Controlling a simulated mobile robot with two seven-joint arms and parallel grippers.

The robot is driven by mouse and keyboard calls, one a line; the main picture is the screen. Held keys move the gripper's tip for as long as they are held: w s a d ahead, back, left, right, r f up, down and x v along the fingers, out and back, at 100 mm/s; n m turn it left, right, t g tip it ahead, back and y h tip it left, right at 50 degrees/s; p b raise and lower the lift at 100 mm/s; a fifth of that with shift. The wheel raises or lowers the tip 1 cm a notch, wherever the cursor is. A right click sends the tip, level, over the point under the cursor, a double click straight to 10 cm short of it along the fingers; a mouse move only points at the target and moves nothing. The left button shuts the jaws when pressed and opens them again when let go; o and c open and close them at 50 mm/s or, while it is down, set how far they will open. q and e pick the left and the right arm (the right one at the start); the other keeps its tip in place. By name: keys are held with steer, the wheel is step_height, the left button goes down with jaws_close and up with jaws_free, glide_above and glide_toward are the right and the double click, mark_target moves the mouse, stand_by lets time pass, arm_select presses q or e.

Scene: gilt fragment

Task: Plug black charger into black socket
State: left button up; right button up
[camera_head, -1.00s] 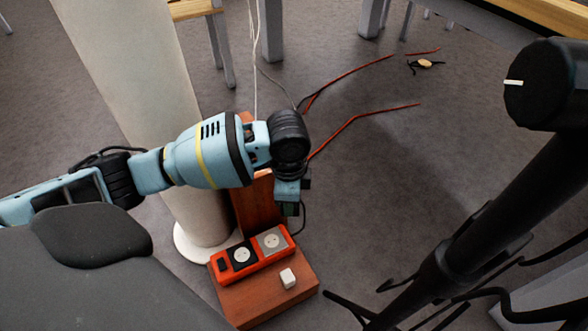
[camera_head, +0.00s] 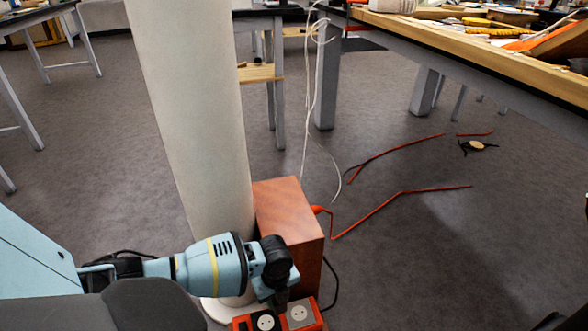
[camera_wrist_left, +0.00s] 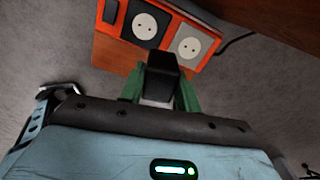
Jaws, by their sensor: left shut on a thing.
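My left gripper (camera_wrist_left: 160,92) has green fingers and is shut on a black charger (camera_wrist_left: 163,68). In the head view the gripper (camera_head: 281,297) is at the bottom, close to the orange power strip (camera_head: 241,323). The black socket (camera_wrist_left: 145,27) is the left of the strip's two outlets in the wrist view, beyond and left of the charger. It also shows at the bottom of the head view (camera_head: 265,322). A grey socket (camera_wrist_left: 189,48) sits beside it. The charger appears apart from the black socket; its prongs are hidden. My right gripper is not in view.
A reddish wooden box (camera_head: 290,212) stands behind the strip, close to a thick white column (camera_head: 192,130). A dark cable (camera_head: 334,285) runs beside the box. A workbench (camera_head: 480,55) stands at the back right.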

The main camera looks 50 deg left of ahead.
arm_select(q)
steer(key=s+a+f+m, duration=0.1)
steer(key=f, duration=0.1)
steer(key=s+a+f+m, duration=0.1)
steer(key=s+a, duration=0.1)
steer(key=shift+f, duration=0.35)
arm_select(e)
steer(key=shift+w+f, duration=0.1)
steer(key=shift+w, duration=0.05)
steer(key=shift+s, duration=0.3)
arm_select(q)
steer(key=shift+f, duration=0.1)
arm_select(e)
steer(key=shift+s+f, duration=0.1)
